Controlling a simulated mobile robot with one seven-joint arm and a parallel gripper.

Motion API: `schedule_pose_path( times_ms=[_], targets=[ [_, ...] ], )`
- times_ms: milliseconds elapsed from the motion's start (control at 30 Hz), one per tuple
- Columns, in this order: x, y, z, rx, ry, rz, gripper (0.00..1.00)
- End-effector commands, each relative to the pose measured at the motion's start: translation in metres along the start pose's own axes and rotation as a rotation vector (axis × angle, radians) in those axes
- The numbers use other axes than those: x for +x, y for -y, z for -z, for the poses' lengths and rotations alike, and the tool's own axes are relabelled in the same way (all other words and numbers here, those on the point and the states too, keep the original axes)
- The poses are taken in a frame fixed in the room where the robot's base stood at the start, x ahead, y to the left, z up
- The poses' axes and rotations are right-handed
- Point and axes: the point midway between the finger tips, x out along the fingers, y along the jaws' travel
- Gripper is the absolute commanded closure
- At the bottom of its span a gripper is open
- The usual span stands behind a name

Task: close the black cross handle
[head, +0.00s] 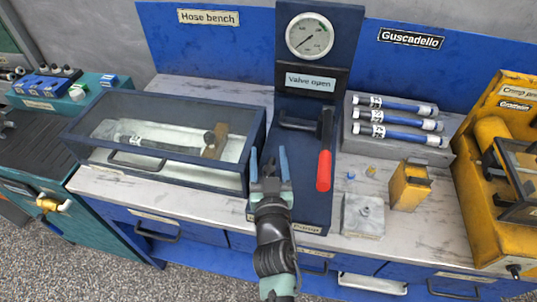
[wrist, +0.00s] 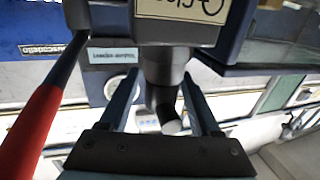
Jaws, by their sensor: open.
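A dark blue pump stand (head: 262,208) carries a round gauge (head: 310,36) and a plate reading "Valve open" (head: 311,82). A black bar (head: 298,125) sticks out left below the plate, beside the red-gripped lever (head: 324,170). I cannot tell whether this bar is the black cross handle. My gripper (head: 269,163) is open, in front of the stand, below and left of the bar. In the wrist view, a grey cylindrical part (wrist: 164,70) shows between my open fingers (wrist: 160,76). Whether they touch it is unclear. The red grip (wrist: 30,128) is at the left there.
Right are a grey rack (head: 400,150) of blue hoses, a yellow box (head: 409,186), a grey block (head: 362,216) and a yellow crimp press (head: 470,210).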

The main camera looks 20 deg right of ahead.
Motion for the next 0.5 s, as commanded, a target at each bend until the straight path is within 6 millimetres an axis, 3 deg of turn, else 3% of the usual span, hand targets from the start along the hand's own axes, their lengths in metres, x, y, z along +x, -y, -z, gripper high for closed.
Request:
schedule_pose_path(
  times_ms=[267, 500],
  targets=[
    [0.0009, 0.0, 0.0002, 0.0, -0.001, 0.0, 0.38],
    [0.0007, 0.0, 0.0003, 0.0, -0.001, 0.0, 0.81]
  ],
)
